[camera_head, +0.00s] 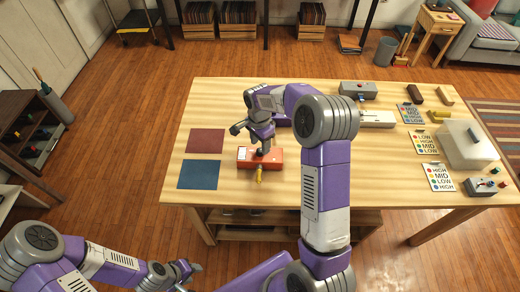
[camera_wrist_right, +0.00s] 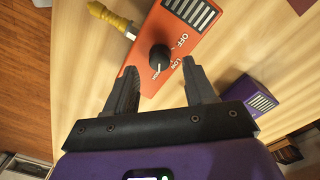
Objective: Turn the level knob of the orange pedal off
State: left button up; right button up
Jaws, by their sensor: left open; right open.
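The orange pedal (camera_head: 246,158) lies on the wooden table, partly hidden by my right gripper (camera_head: 262,148) over it. In the right wrist view the orange pedal (camera_wrist_right: 178,30) shows a black level knob (camera_wrist_right: 160,57) with OFF, LOW and another mark printed around it. The knob's white pointer line faces down in that picture, away from OFF, seemingly at the mark past LOW. My right gripper is open, with its fingertips on either side of the knob; I cannot tell whether they touch it. My left gripper (camera_head: 188,270) is open and empty, low in front of the table.
A yellow plug (camera_head: 259,176) sits at the orange pedal's near edge. A purple pedal (camera_wrist_right: 250,95) stands close to my right gripper. Red (camera_head: 206,140) and blue (camera_head: 199,174) mats lie left. Label cards, boxes and a clear case (camera_head: 467,145) occupy the right side.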

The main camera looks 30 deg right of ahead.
aim_at(260, 152)
jog(key=shift+f, duration=1.4)
grip_shut()
